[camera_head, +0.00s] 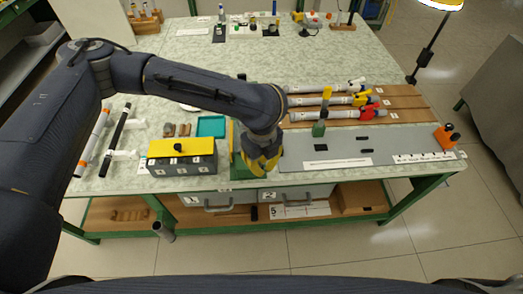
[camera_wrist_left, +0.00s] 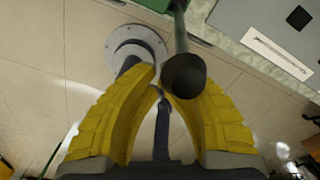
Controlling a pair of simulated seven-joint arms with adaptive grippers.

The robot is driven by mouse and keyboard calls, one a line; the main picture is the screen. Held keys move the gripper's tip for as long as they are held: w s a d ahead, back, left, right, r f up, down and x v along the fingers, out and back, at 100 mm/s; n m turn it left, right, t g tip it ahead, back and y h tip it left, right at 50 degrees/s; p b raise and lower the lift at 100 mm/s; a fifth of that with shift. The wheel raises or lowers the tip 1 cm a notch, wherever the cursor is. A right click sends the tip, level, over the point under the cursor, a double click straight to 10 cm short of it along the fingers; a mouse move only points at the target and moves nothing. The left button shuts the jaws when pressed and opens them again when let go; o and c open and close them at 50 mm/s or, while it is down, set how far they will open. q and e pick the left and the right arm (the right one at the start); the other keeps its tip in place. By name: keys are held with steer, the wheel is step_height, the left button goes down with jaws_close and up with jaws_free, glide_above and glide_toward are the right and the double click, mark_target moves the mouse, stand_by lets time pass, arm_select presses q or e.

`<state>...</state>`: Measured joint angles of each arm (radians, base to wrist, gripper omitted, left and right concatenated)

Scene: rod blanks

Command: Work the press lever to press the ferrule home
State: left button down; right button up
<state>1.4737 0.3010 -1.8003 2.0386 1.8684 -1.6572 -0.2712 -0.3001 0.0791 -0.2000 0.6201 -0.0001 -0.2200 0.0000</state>
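The press (camera_head: 241,170) is a green upright at the front edge of the bench, largely hidden behind my left arm and gripper. Its lever shows in the left wrist view as a green rod (camera_wrist_left: 181,30) ending in a dark round knob (camera_wrist_left: 184,76). My left gripper (camera_head: 264,168) is at the press, by the bench's front edge. In the left wrist view its yellow fingers (camera_wrist_left: 158,88) come together at the tips, with no object visible between them. The knob overlaps the right-hand finger; whether they touch I cannot tell. The ferrule cannot be made out. My right gripper is out of view.
A dark box with a yellow top (camera_head: 180,147) stands just left of the press. A grey mat (camera_head: 345,140) lies to the right, with a wooden rack of rods (camera_head: 400,100) behind it. A teal tray (camera_head: 211,126) and white stands with rods (camera_head: 122,155) are further left.

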arm_select(q)
steer(key=w+a, duration=0.1)
steer(key=w, duration=1.1)
steer(key=shift+w, duration=0.15)
stand_by(0.9)
steer(key=shift+s+d, duration=0.65)
steer(key=shift+s, duration=7.8)
step_height(320, 180, up, 8)
